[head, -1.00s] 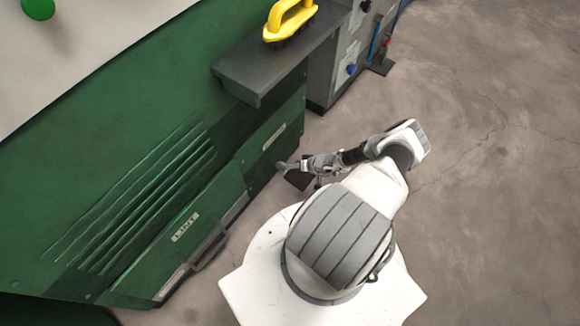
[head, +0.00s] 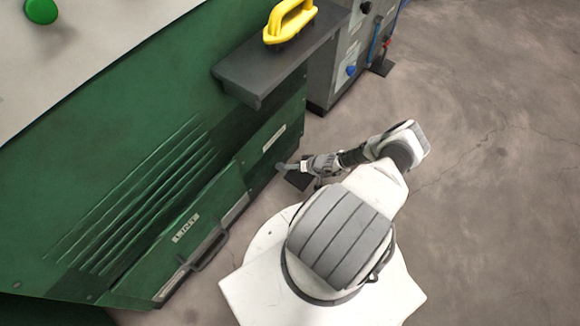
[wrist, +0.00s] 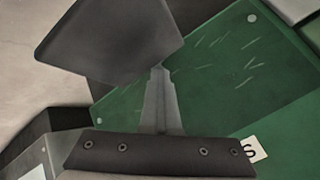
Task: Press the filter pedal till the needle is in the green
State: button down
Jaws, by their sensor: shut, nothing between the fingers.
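A dark flat plate, which looks like the pedal (head: 297,181), sits low at the foot of the green machine, just below my gripper (head: 288,167) in the head view. In the wrist view the dark plate (wrist: 110,42) fills the upper left. My gripper (wrist: 158,72) is shut and empty there, its tips by the plate's lower right edge. I cannot tell whether the tips touch it. No gauge or needle shows in either view.
The green machine (head: 130,150) has a LINT drawer (head: 186,228) with a handle. A dark shelf (head: 270,75) with a yellow handle (head: 290,20) juts out above the pedal. A grey control box (head: 345,60) stands behind it. The floor to the right is clear.

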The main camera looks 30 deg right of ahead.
jog(key=shift+s+r+p, duration=0.15)
jog(key=shift+r+p, duration=0.8)
jog(key=shift+r, duration=0.15)
notch_tip(320, 180, up, 5)
jog(key=p, duration=0.5)
dwell(0.4)
